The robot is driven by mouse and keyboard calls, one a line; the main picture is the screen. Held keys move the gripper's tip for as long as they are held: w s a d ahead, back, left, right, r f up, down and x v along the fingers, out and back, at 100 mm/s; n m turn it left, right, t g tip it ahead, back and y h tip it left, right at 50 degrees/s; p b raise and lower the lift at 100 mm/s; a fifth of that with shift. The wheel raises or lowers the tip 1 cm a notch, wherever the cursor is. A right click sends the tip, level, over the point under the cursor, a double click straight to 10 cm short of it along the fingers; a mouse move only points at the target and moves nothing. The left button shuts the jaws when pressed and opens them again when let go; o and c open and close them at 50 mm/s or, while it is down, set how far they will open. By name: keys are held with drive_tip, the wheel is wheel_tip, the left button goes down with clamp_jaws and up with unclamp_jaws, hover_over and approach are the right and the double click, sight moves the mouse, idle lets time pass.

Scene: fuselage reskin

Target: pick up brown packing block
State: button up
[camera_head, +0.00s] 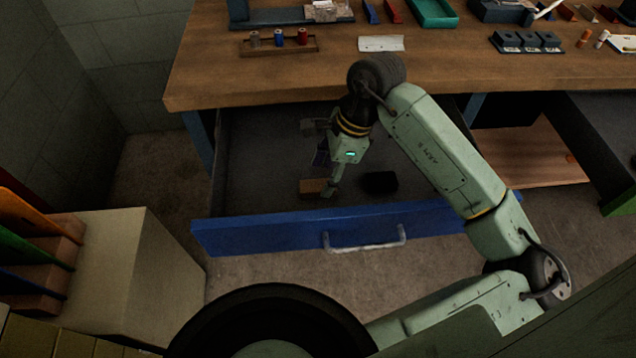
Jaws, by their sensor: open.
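The brown packing block (312,187) lies in the open blue-fronted drawer (275,233), left of the drawer's middle. My gripper (318,160) reaches down into the drawer and is open. One finger is at the block's right end and the other is farther back, towards the bench. Nothing shows held between the fingers. I cannot tell whether the near finger touches the block.
A black block (380,182) lies in the drawer to the right. A dark purplish item (320,154) lies between my fingers. The wooden bench (220,90) overhangs the drawer's back. A pale cabinet (150,265) stands at the left.

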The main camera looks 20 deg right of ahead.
sight(319, 185)
drive_tip(key=shift+p+x, duration=0.45)
drive_tip(key=shift+x, duration=1.3)
drive_tip(key=shift+a, duration=0.1)
drive_tip(key=shift+c, duration=0.5)
drive_tip(key=c, duration=1.1)
